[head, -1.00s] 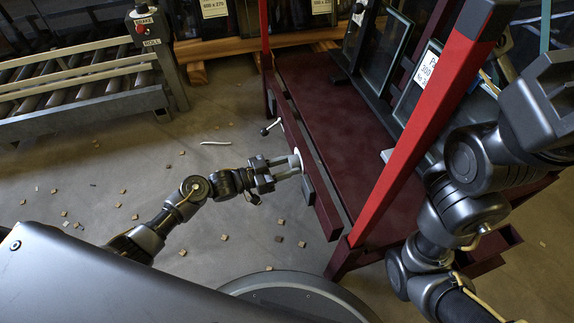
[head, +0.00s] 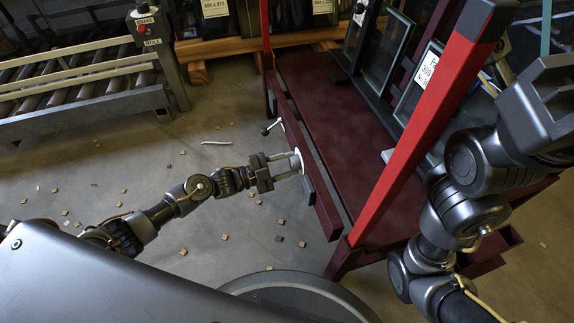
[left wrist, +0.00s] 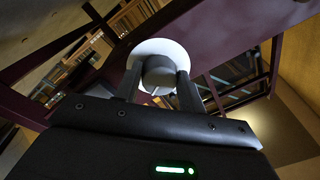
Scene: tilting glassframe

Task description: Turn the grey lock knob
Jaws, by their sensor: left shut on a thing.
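The grey lock knob (left wrist: 158,72) sits on a round white plate (left wrist: 148,50) on the dark red rail of the rack. My left gripper (left wrist: 160,90) is shut on the knob, with one finger on each side of it in the left wrist view. In the head view my left gripper (head: 291,165) reaches in from the left to the rail, and its fingers largely hide the knob. My right gripper (head: 562,100) is at the right edge, in front of the rack; its fingertips cannot be made out clearly.
The dark red rack (head: 335,135) has a bright red post (head: 420,140) and carries framed glass panes (head: 388,50). A roller conveyor (head: 75,80) stands at upper left. Small chips litter the floor.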

